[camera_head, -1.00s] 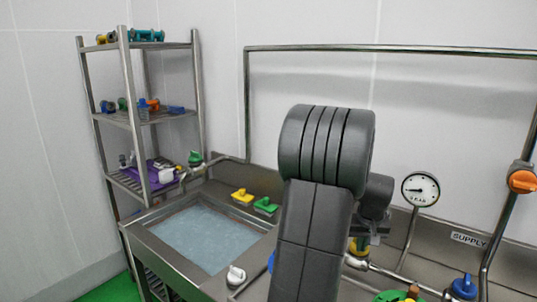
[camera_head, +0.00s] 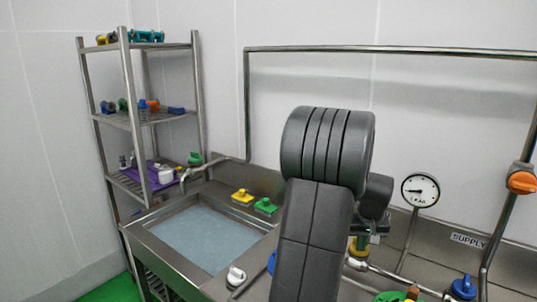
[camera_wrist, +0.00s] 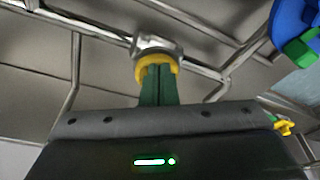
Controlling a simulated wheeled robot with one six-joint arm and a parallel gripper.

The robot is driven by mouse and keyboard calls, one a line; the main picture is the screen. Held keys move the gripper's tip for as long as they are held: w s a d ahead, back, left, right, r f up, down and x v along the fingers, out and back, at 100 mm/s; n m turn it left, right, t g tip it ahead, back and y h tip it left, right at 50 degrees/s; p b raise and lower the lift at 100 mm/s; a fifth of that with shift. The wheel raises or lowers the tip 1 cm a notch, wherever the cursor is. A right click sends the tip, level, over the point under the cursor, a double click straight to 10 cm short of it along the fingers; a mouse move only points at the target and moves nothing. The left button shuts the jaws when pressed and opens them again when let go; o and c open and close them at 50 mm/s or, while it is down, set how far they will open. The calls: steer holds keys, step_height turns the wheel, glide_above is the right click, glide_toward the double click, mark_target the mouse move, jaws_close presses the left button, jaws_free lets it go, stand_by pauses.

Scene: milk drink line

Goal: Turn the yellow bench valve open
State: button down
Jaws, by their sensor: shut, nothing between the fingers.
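The yellow bench valve (camera_wrist: 143,72) shows in the wrist view on a silver fitting in the bench pipe, straight beyond my fingertips. My gripper (camera_wrist: 158,72) has its green fingers shut together with nothing held between them. The fingertips overlap the yellow handle in the picture and look close against it; whether they touch, I cannot tell. The fingers hide the handle's middle, so its angle is unclear. In the head view the yellow valve (camera_head: 353,246) shows only in part beside my dark arm, just below my gripper (camera_head: 361,242).
A pressure gauge (camera_head: 420,190) stands right of my arm. A blue valve (camera_head: 463,287) and an orange valve (camera_head: 522,182) are further right. A sink (camera_head: 195,237) and a shelf rack (camera_head: 140,117) are at the left. Pipes run close around my gripper.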

steer(key=shift+s+d+p, duration=0.1)
steer(key=shift+d+p, duration=0.25)
steer(key=shift+d, duration=0.25)
steer(key=shift+s, duration=0.4)
step_height(320, 180, up, 6)
steer(key=p, duration=0.4)
steer(key=shift+a, duration=0.1)
